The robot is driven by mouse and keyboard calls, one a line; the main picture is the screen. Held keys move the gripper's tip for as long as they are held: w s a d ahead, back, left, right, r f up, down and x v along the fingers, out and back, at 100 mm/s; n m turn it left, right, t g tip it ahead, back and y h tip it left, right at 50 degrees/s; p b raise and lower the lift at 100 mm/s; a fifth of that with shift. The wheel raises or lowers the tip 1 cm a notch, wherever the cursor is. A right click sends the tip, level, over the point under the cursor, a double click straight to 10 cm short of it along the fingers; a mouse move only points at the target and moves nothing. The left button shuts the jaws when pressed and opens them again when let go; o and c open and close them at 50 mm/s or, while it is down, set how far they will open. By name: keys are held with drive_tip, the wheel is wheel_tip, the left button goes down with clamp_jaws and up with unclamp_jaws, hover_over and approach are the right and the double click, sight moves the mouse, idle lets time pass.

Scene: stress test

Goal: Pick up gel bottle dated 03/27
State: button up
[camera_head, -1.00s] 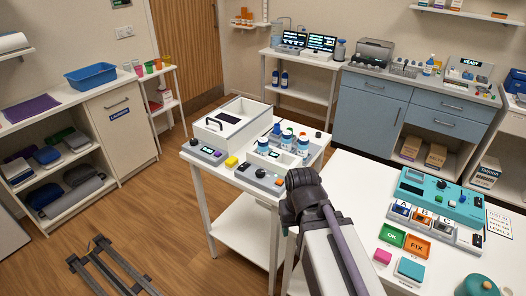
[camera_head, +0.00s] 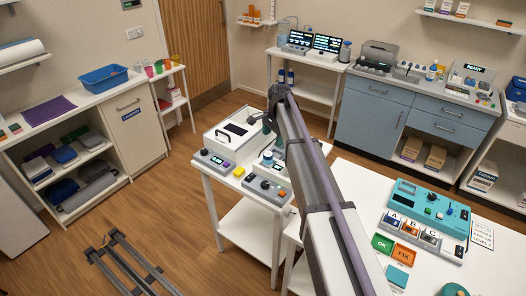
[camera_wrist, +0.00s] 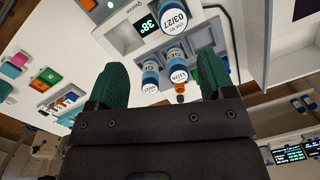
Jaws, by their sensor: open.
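In the wrist view, the gel bottle dated 03/27 (camera_wrist: 173,17) is at the top, beyond my fingertips, with its date on a white round top. Two more blue-and-white gel bottles, one on the left (camera_wrist: 150,76) and one in the middle (camera_wrist: 176,58), appear between my fingers; their small dates are hard to read. My gripper (camera_wrist: 160,63) has its green-padded fingers wide apart and holds nothing visible. In the head view, my arm covers most of the bottle warmer (camera_head: 266,187), hiding most of the bottles.
The warmer's lit display (camera_wrist: 147,25) reads 38 in the wrist view. A teal device (camera_head: 425,208) and colored trays (camera_head: 404,254) occupy the right table.

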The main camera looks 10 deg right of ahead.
sight(268, 154)
drive_tip(key=f+m+b, duration=0.1)
drive_tip(key=f+b, duration=0.3)
drive_tip(key=w+a+f+m+b, duration=0.1)
drive_tip(key=f+m+b, duration=0.1)
drive_tip(key=f+b, duration=0.1)
drive_tip(key=w+f+m+b, duration=0.1)
drive_tip(key=f+m+b, duration=0.1)
drive_tip(key=f+b, duration=0.2)
drive_tip(key=shift+a+f+b, duration=0.3)
drive_tip(key=shift+a, duration=0.05)
drive_tip(key=shift+r, duration=0.25)
drive_tip(key=shift+p, duration=0.3)
drive_tip(key=c, duration=1.1)
